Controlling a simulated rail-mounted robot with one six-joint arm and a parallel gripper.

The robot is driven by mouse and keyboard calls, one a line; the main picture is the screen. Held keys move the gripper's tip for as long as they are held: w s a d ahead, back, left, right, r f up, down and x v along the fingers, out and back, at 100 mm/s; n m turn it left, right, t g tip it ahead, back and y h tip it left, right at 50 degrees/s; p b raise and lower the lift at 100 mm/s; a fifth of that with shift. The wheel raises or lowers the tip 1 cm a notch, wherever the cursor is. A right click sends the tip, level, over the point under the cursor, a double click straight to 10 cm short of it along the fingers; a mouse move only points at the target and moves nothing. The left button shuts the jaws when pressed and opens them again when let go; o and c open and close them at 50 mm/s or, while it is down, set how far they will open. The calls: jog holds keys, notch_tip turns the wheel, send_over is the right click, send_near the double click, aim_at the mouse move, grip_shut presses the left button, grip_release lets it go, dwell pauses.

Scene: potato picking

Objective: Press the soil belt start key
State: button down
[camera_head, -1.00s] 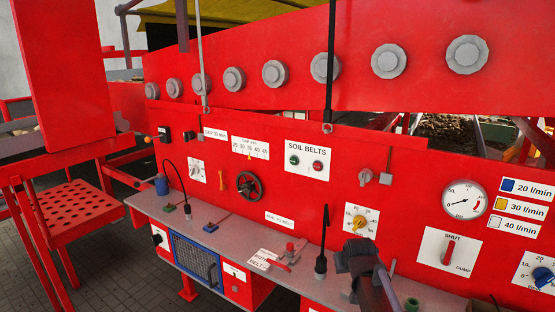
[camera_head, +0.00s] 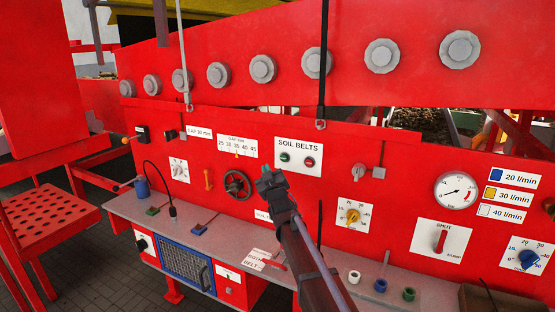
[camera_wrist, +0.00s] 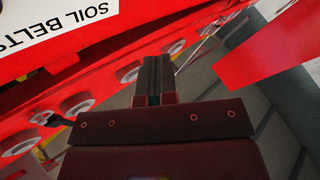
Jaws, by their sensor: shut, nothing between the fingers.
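The white SOIL BELTS plate (camera_head: 298,150) is on the red machine front, with a green key (camera_head: 285,158) on its left and a red key (camera_head: 309,162) on its right. My gripper (camera_head: 266,176) is shut and empty; its tip shows just below and left of the plate. I cannot tell how far it is from the panel; no contact shows. In the wrist view the shut fingers (camera_wrist: 153,68) point up the picture.
A black handwheel (camera_head: 237,185) is left of my gripper. A grey shelf (camera_head: 225,240) runs below. A black rod (camera_head: 324,70) hangs beside the plate.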

aim_at(281, 160)
jog(key=shift+w+d, duration=0.1)
jog(key=shift+w, duration=0.05)
jog(key=w+d, duration=0.3)
jog(key=w, duration=0.5)
dwell(0.3)
jog(key=shift+w+d, duration=0.1)
jog(key=shift+d, duration=0.05)
dwell(1.8)
jog(key=shift+w+d, duration=0.1)
jog(key=shift+w, duration=0.2)
jog(key=shift+w+d, duration=0.15)
jog(key=shift+w, duration=0.2)
dwell(0.6)
jog(key=shift+s, duration=0.1)
jog(key=shift+s+a, duration=0.3)
jog(key=shift+s, duration=0.35)
